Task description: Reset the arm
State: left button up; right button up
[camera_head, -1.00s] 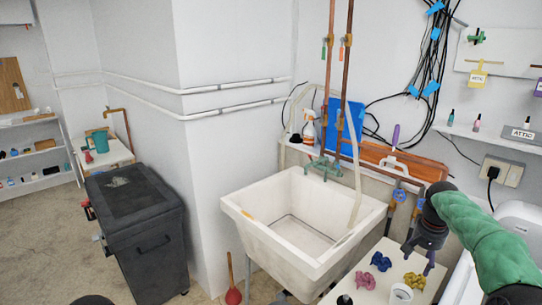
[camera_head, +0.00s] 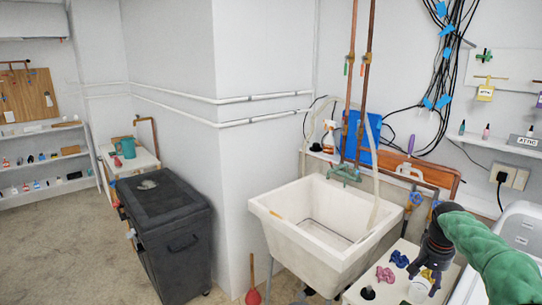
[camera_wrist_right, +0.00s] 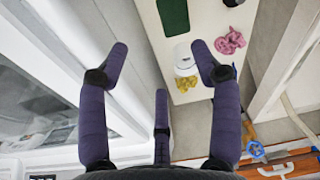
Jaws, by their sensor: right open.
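My right arm, in a green sleeve, comes in from the right in the head view. Its dark gripper (camera_head: 430,268) hangs over the white stand (camera_head: 358,291) beside the sink. In the right wrist view the gripper (camera_wrist_right: 161,62) has its purple fingers spread wide with nothing between them. Pink (camera_head: 385,275), blue (camera_head: 400,258) and yellow (camera_wrist_right: 187,83) crumpled pieces lie on the stand. A white cup (camera_head: 419,291) stands there too, just below the gripper in the head view. The yellow piece is partly hidden by the gripper in the head view. My left gripper is not seen.
A white utility sink (camera_head: 285,222) stands left of the stand, with copper pipes above it. A black wheeled bin (camera_head: 170,245) and a red plunger (camera_head: 252,296) are further left. A white appliance (camera_head: 522,235) is close on the right. Open carpet (camera_head: 65,250) lies at far left.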

jog(key=s+a+f+n+y, duration=0.1)
jog(key=a+f+n+y, duration=0.1)
jog(key=a+f, duration=1)
jog(key=s+a+f+n+y, duration=0.1)
jog(key=a+f, duration=0.7)
jog(key=f, duration=0.7)
jog(key=s+a+f+n+y+p, duration=0.1)
jog(key=s+a+f, duration=0.8)
jog(key=s+a, duration=0.1)
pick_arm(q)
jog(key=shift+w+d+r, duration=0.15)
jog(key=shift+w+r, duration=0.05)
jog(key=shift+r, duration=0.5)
pick_arm(e)
jog(key=s+a+f, duration=0.1)
jog(key=s+a, duration=0.2)
jog(key=s, duration=0.5)
jog(key=s+a+f, duration=0.2)
jog(key=s+a, duration=0.2)
jog(key=s, duration=0.4)
jog(key=shift+f+n+g+y, duration=0.25)
jog(key=shift+n+g+y, duration=0.05)
jog(key=shift+g, duration=0.1)
